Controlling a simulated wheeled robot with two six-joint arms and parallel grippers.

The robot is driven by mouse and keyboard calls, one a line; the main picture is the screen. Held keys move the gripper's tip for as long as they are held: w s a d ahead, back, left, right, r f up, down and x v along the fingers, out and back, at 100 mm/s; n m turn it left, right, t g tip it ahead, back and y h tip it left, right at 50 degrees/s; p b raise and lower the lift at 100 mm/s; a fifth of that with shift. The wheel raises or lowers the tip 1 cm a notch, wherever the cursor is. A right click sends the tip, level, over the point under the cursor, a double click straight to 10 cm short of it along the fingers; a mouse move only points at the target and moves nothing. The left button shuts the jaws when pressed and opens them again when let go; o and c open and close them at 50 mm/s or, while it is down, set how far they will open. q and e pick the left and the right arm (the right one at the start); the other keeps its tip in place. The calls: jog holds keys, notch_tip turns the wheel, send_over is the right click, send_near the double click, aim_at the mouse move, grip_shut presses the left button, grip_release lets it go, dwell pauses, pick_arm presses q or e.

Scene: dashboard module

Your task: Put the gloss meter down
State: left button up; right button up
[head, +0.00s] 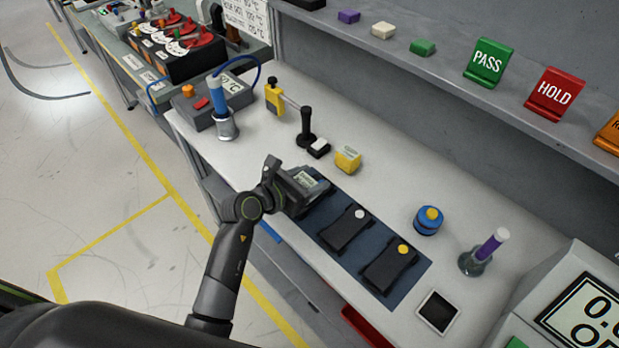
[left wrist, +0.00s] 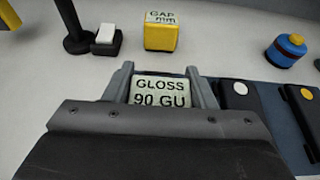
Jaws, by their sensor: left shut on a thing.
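The gloss meter (head: 307,180) is a dark block with a pale display. In the left wrist view its display (left wrist: 160,92) reads "GLOSS 90 GU". My left gripper (head: 296,182) is shut on it, with one grey finger on each side of the display in the left wrist view. The meter is at the left end of the dark blue mat (head: 337,254). I cannot tell whether it touches the mat. Its lower part is hidden by the gripper. My right gripper is not in view.
Two black devices, one with a white button (head: 347,228) and one with a yellow button (head: 390,267), lie on the mat. A yellow gap gauge block (head: 347,160), a black stand (head: 306,130) and a blue round item (head: 428,221) stand behind. Bare white bench lies between them.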

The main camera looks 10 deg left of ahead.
pick_arm(q)
jog(key=shift+f, duration=0.2)
jog(key=o, duration=1.1)
jog(key=shift+o, duration=0.2)
jog(key=shift+r, duration=0.2)
jog(key=b+v, duration=0.1)
jog(key=v, duration=1.1)
jog(key=shift+r, duration=0.1)
